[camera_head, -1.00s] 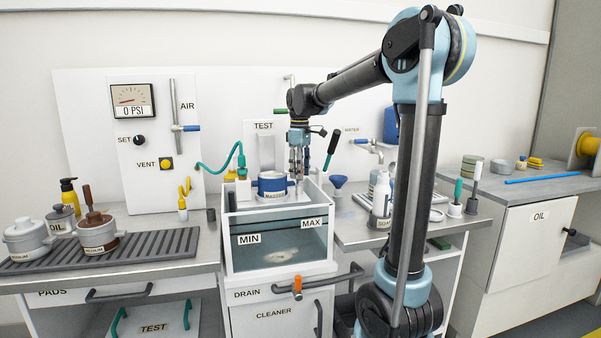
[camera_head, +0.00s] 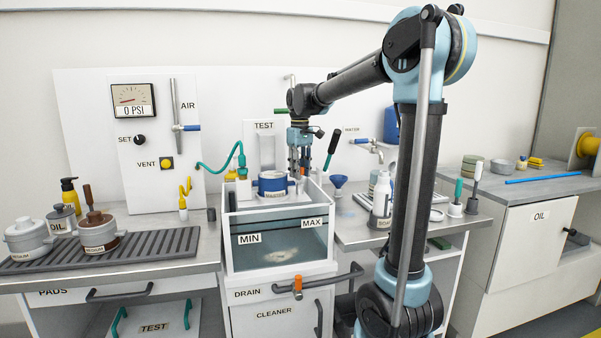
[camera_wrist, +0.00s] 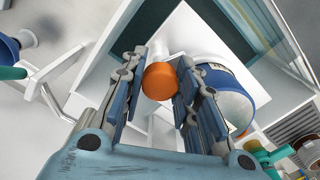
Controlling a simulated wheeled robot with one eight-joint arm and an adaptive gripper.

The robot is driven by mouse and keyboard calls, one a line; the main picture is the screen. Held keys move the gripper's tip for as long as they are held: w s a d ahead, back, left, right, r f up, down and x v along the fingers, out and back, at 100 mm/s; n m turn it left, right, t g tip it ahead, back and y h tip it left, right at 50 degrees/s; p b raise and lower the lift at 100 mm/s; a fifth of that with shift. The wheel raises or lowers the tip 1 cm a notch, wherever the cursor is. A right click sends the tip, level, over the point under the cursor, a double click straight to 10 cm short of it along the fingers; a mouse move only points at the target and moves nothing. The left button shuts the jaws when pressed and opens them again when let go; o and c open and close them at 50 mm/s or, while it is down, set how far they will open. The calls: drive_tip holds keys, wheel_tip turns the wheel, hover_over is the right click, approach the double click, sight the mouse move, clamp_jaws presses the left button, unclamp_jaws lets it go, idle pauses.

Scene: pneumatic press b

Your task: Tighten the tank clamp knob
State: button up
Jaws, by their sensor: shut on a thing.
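My gripper (camera_head: 300,165) reaches down over the back right of the clear tank (camera_head: 277,222). In the wrist view my gripper (camera_wrist: 160,66) has its two fingers on either side of a round orange knob (camera_wrist: 158,82), shut on it. The knob's stem and clamp are mostly hidden under it. A blue pot with a white label (camera_head: 272,185) is at the tank's top, left of the fingers; it also shows in the wrist view (camera_wrist: 224,92), right of the knob and close to the right finger.
The gauge (camera_head: 133,100) reads 0 PSI. Several pots (camera_head: 97,230) stand on the slatted rack at left. An orange drain valve (camera_head: 297,286) is below the tank.

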drive_tip(key=m, duration=0.6)
drive_tip(key=shift+w+m, duration=0.1)
drive_tip(key=shift+m, duration=0.2)
drive_tip(key=m, duration=0.6)
drive_tip(key=shift+a, duration=0.1)
drive_tip(key=shift+m, duration=0.3)
drive_tip(key=o, duration=1.1)
drive_tip(key=shift+c, duration=0.2)
drive_tip(key=shift+r, duration=4)
